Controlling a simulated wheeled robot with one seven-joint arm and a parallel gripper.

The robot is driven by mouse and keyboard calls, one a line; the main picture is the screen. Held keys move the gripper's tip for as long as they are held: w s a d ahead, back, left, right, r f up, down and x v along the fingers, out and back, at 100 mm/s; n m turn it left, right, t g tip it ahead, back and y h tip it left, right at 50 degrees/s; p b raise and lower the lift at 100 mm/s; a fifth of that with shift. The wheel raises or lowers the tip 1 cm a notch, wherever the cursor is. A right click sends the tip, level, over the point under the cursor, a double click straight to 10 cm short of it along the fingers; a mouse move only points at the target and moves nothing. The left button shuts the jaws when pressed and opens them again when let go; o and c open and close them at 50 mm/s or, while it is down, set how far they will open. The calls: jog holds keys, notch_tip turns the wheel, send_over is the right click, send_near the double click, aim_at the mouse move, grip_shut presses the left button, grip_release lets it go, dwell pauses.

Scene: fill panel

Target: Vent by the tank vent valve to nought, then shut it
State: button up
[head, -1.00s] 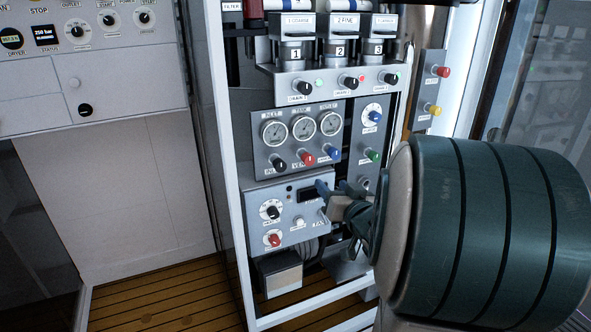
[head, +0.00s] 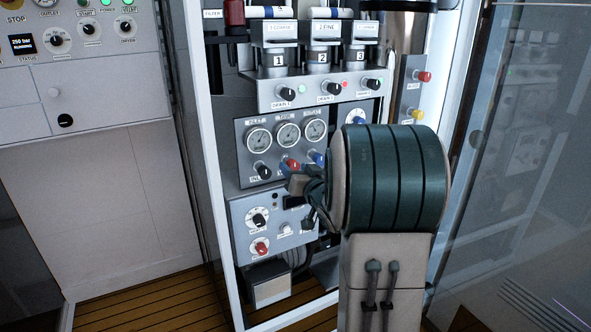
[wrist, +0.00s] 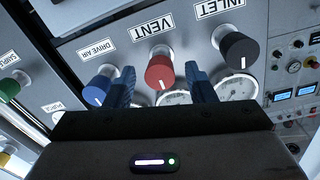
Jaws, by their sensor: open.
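The red VENT knob (wrist: 160,70) sits between the two blue fingertips of my gripper (wrist: 159,84) in the wrist view. The fingers are open, one on each side of it, with gaps visible. The knob's white mark points towards the gauges. In the head view the red knob (head: 292,164) is under the middle gauge (head: 287,135), just above my gripper (head: 300,181). That gauge's needle is too small to read. In the wrist view my gripper's body hides most of the gauge below the knob.
The black INLET knob (wrist: 239,50) and the blue DRIVE AIR knob (wrist: 97,88) flank the vent knob closely. A lower panel has a black knob (head: 259,220) and a red knob (head: 261,247). The white frame post (head: 198,150) stands at left.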

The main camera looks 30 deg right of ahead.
jog(key=shift+w, duration=0.35)
jog(key=c, duration=1)
jog(key=shift+f+n+b, duration=0.1)
jog(key=shift+n+b, duration=0.2)
jog(key=shift+b, duration=0.15)
